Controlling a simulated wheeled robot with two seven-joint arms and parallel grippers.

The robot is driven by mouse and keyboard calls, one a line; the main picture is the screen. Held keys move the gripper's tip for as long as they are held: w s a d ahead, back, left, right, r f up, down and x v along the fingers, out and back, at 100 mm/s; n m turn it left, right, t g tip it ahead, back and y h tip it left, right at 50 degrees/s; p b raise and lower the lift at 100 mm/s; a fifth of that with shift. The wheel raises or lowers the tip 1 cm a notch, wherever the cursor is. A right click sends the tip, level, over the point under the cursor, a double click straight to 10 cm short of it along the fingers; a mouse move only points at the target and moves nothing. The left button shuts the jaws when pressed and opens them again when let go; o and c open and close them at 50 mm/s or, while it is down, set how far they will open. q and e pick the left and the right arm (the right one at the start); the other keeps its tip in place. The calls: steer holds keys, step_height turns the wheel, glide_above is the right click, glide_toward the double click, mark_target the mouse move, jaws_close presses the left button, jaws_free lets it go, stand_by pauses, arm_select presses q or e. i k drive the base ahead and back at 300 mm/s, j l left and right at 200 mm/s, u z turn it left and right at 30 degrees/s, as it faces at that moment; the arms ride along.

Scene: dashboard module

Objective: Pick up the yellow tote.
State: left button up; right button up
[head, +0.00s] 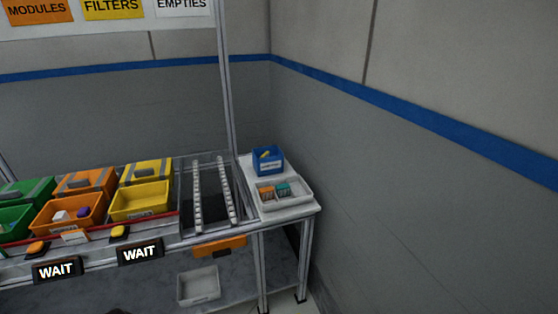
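A yellow tote (140,201) stands on the rack in the head view, left of the middle, open at the top with a pale label on its front. It looks empty. Another yellow tote (146,172) with grey strips on its top sits right behind it. Neither of my grippers shows in the head view.
Orange totes (71,213) and green totes (14,222) stand to the left. An empty roller lane (212,192) lies to the right. A side table carries a white tray (286,194) and a blue box (268,160). A grey wall (430,190) closes the right side. WAIT signs (140,252) hang in front.

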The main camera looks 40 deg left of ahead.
mark_target(128, 203)
steer(key=u, duration=2.3)
